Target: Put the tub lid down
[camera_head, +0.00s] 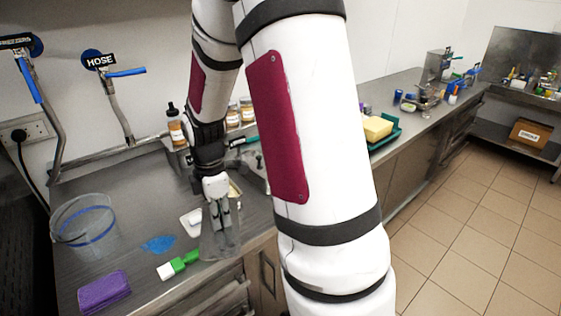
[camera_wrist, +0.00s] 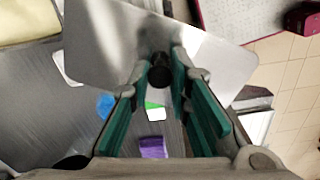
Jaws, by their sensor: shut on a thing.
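The tub lid is a flat, grey, see-through sheet with rounded corners and a dark knob. It fills much of the upper wrist view (camera_wrist: 110,45) and shows faintly in the head view (camera_head: 220,245). My gripper (camera_head: 222,212) points down over the front edge of the steel counter (camera_head: 135,205). In the wrist view, its green-padded fingers (camera_wrist: 162,75) are shut on the black knob (camera_wrist: 160,68). The lid hangs tilted in the head view; whether its lower edge touches the counter I cannot tell. A pan with pale contents (camera_head: 235,190) is partly hidden behind my gripper.
Bottles (camera_head: 176,128) stand behind. Some counter between bucket and brush is bare.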

